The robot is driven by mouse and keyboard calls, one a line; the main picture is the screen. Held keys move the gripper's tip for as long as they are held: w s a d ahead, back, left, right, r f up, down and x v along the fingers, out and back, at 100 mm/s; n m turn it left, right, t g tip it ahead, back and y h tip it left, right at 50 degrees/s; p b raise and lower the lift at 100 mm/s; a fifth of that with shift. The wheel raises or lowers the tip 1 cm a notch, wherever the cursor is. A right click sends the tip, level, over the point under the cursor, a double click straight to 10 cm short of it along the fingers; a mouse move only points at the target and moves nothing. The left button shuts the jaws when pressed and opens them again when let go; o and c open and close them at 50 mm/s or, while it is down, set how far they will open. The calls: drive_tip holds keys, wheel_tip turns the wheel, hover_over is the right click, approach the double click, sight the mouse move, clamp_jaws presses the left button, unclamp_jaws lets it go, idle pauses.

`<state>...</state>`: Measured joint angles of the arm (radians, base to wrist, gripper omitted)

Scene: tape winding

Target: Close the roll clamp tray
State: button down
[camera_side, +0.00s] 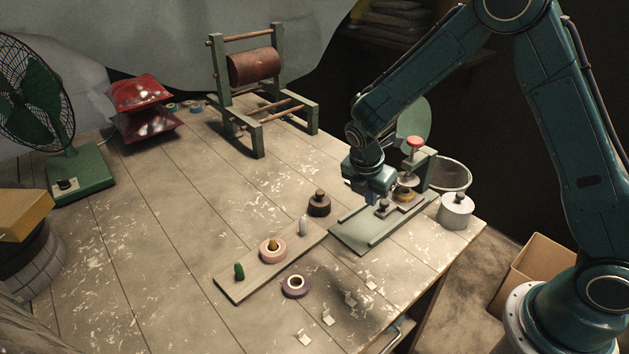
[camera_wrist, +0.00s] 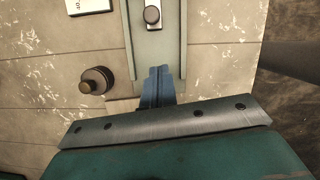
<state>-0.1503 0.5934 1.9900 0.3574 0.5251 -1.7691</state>
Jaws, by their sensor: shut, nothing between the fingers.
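The roll clamp (camera_side: 407,180) stands near the table's right edge, with a red knob on top and a yellowish roll under it. Its tray (camera_side: 398,208) is a small plate with a dark knob (camera_side: 383,205), on a long green base with side rails (camera_side: 352,238). In the wrist view the tray knob (camera_wrist: 152,15) shows at the top, on a pale plate between the rails. My gripper (camera_side: 376,194) is low over the base, close to the tray knob. Its blue fingers (camera_wrist: 158,78) are together, empty, below the knob in the wrist view. Contact with the tray cannot be told.
A peg board (camera_side: 240,285) with a pink tape roll (camera_side: 272,250) and a loose purple roll (camera_side: 296,286) lie in front. A wooden-roller frame (camera_side: 257,140) stands behind.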

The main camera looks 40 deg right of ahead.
drive_tip(key=shift+v, duration=2.5)
drive_tip(key=s+r+m+t+y, duration=0.2)
drive_tip(key=s+r+m, duration=0.75)
drive_tip(key=r, duration=0.45)
drive_tip(key=s+r+m+t, duration=0.1)
drive_tip(key=s+r+m, duration=0.1)
drive_tip(key=s+m, duration=0.3)
drive_tip(key=s+r+m+t+y, duration=0.1)
drive_tip(key=s+m, duration=0.4)
drive_tip(key=s, duration=0.5)
drive_tip(key=shift+r+t+y, duration=0.3)
drive_tip(key=shift+r+t, duration=0.2)
drive_tip(key=shift+r, duration=0.35)
